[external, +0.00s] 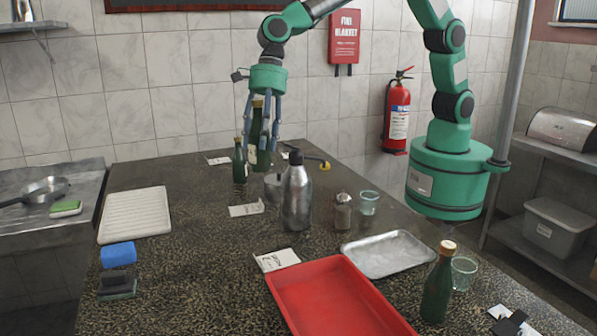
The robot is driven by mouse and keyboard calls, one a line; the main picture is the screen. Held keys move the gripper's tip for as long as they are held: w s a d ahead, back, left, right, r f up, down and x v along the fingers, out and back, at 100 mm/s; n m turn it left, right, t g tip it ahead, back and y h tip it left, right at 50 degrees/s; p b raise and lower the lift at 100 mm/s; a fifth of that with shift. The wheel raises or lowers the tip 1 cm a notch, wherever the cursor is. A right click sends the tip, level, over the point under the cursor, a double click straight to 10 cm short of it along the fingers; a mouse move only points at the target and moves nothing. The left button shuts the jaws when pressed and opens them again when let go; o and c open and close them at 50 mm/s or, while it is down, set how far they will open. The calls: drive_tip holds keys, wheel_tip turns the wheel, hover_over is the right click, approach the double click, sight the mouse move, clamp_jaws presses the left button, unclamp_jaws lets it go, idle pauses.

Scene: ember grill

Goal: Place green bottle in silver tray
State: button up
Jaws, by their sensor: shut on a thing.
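My gripper (262,146) points down over the far part of the dark counter, shut on a tall green bottle (255,128) with a gold cap. The fingers partly cover it, and I cannot tell whether its base touches the counter. A smaller green bottle (240,164) stands just left of it. Another green bottle (437,288) with a tan cap stands at the front right, beside the silver tray (368,265). The silver tray is shallow and empty, lying on the counter right of the middle, well apart from my gripper.
A metal bottle (297,195) stands between my gripper and the silver tray, with a small shaker (342,212) and a glass (368,202) beside it. A red tray (335,300) lies in front. Another glass (463,273) is at right.

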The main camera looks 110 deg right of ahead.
drive_tip(key=s+a+n, duration=0.1)
drive_tip(key=s+a, duration=0.3)
drive_tip(key=s, duration=1)
drive_tip(key=s+a+n, duration=0.1)
drive_tip(key=s+a, duration=0.3)
drive_tip(key=s, duration=0.9)
drive_tip(key=s+a+n+g, duration=0.1)
drive_tip(key=s+a, duration=0.3)
drive_tip(key=s, duration=1)
drive_tip(key=shift+s+a+f+n+y+b, duration=0.3)
drive_tip(key=shift+a+b, duration=0.05)
drive_tip(key=shift+a, duration=0.05)
wheel_tip(320, 180, down, 15)
drive_tip(key=shift+w+f, duration=0.1)
drive_tip(key=shift+f, duration=0.05)
drive_tip(key=shift+c, duration=0.2)
drive_tip(key=w+a+f, duration=0.1)
drive_tip(key=w+a, duration=0.7)
drive_tip(key=w, duration=0.5)
drive_tip(key=shift+w+a+f, duration=0.2)
drive_tip(key=shift+w+a, duration=0.05)
drive_tip(key=shift+w, duration=0.05)
drive_tip(key=shift+f+b, duration=0.15)
drive_tip(key=shift+b, duration=0.15)
drive_tip(key=shift+f+b, duration=0.55)
drive_tip(key=shift+f, duration=1.1)
